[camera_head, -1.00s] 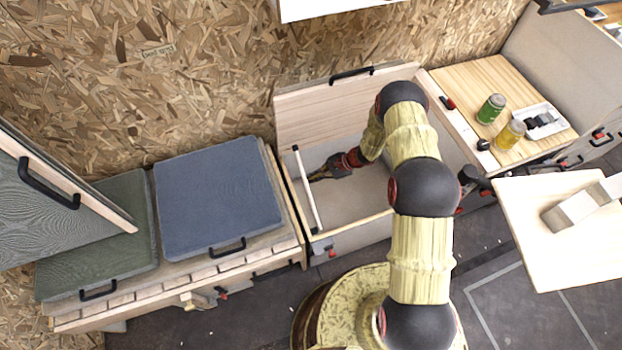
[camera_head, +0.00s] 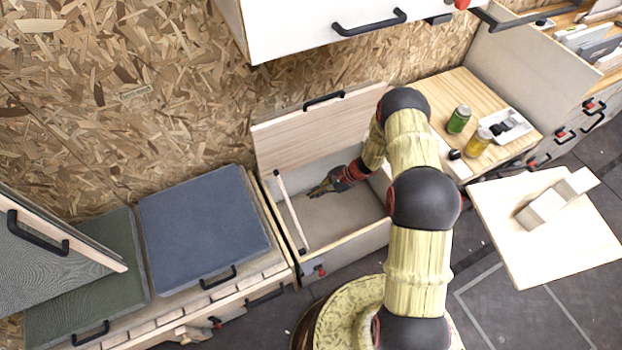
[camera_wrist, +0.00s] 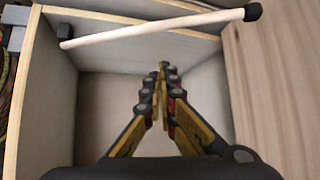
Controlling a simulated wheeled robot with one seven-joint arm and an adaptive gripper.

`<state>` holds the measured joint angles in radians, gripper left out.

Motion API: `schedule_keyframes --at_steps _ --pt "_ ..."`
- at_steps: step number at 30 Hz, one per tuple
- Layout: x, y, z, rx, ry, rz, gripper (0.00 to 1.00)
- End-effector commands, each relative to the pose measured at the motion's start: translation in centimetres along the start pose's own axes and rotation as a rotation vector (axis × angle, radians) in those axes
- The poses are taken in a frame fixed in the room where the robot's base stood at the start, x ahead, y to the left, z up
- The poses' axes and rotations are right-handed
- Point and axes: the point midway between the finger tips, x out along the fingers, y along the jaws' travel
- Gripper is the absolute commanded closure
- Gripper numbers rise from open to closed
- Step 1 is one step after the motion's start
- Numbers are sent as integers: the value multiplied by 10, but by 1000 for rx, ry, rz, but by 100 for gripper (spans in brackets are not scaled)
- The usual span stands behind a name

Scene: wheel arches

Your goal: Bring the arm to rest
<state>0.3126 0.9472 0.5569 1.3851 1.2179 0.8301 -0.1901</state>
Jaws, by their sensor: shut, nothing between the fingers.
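My arm reaches over an open wooden chest (camera_head: 345,245) with its lid (camera_head: 318,130) raised at the back. My gripper (camera_head: 314,192) is inside the chest's opening, near its left side, shut and empty. In the wrist view my gripper (camera_wrist: 163,70) shows its fingertips together, pointing at the chest's wall, with the pale floor of the chest (camera_wrist: 105,110) below. A light rod (camera_wrist: 150,32) with dark ends crosses above the fingertips in that view; in the head view the rod (camera_head: 290,208) slants along the chest's left side.
A blue-grey cushion (camera_head: 203,225) lies on the bench at left. A white cabinet (camera_head: 300,25) hangs above. A green jar (camera_head: 459,119), a yellow jar (camera_head: 478,142) and a white tray (camera_head: 512,127) stand on the right counter. A pale tabletop (camera_head: 560,240) juts out at right.

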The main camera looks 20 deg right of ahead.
Motion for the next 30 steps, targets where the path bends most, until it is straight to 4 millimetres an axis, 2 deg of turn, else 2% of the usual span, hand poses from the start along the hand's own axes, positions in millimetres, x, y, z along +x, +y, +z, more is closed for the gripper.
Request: schedule_keyframes --at_steps 10,17,21,26,30 --pt "0 4 2 8 -7 16 100" --pt "-1 64 33 -15 -69 161 100" --pt "-35 78 64 -93 -89 256 100" --pt "-76 77 96 -191 -85 331 100" --pt "-121 70 127 -303 -61 395 100"
